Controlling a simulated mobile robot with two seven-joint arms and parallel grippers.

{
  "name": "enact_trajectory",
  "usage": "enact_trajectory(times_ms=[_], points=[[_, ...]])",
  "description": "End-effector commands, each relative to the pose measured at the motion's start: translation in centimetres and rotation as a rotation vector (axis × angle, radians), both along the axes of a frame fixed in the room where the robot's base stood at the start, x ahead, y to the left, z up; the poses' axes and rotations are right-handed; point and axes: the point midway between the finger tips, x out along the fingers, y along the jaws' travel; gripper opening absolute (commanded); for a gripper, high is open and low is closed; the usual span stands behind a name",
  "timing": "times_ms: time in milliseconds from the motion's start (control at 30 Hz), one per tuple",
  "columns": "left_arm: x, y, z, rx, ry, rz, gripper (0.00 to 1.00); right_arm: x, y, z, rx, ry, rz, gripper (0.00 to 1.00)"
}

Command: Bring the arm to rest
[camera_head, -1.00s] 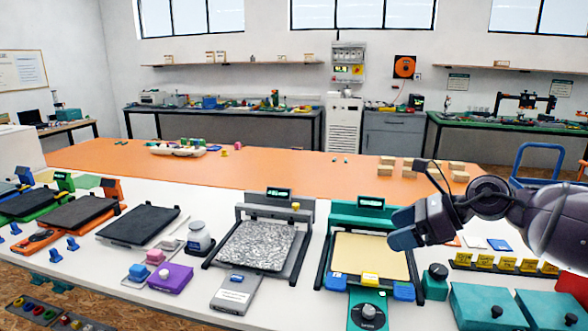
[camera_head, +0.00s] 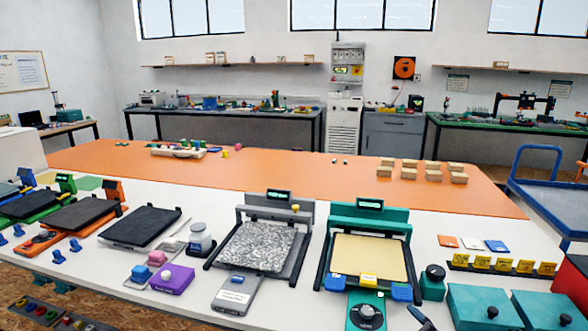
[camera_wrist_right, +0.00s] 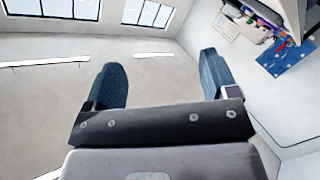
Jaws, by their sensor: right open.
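My right gripper (camera_wrist_right: 162,75) shows in the right wrist view with its two dark blue fingers spread wide apart and nothing between them. Behind the fingers that view shows pale wall and windows, and no object is near the fingertips. In the head view the right arm no longer lies over the counter; a small dark piece at the bottom edge may be part of it, but I cannot tell. My left gripper is not in view.
The white counter holds a teal printer (camera_head: 369,258) with a cream bed, a grey printer (camera_head: 262,248) with a speckled bed, and teal boxes (camera_head: 484,307). Wooden blocks (camera_head: 409,174) stand on the orange table (camera_head: 290,171). A blue cart (camera_head: 550,205) stands at the right.

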Motion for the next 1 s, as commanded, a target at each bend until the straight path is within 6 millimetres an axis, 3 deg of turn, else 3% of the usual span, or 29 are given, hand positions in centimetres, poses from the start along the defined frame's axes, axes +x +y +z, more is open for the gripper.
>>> enact_trajectory(times_ms=[100,300,500,700,833,1000], points=[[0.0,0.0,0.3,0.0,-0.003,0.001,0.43,-3.6,-1.4,-3.9,0.126,0.144,-0.09,0.8],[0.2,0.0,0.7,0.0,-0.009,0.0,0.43,-9.9,-3.5,-9.2,0.284,0.311,-0.229,0.8],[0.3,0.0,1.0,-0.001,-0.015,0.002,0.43,-17.2,-5.5,-13.9,0.364,0.443,-0.377,0.8],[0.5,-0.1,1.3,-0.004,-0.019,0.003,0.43,-23.1,-6.1,-17.0,0.394,0.548,-0.466,0.8],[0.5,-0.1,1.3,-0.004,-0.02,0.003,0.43,-24.9,-6.4,-17.9,0.391,0.578,-0.484,0.8],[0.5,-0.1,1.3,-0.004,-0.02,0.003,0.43,-25.2,-6.4,-18.0,0.39,0.583,-0.487,0.8]])
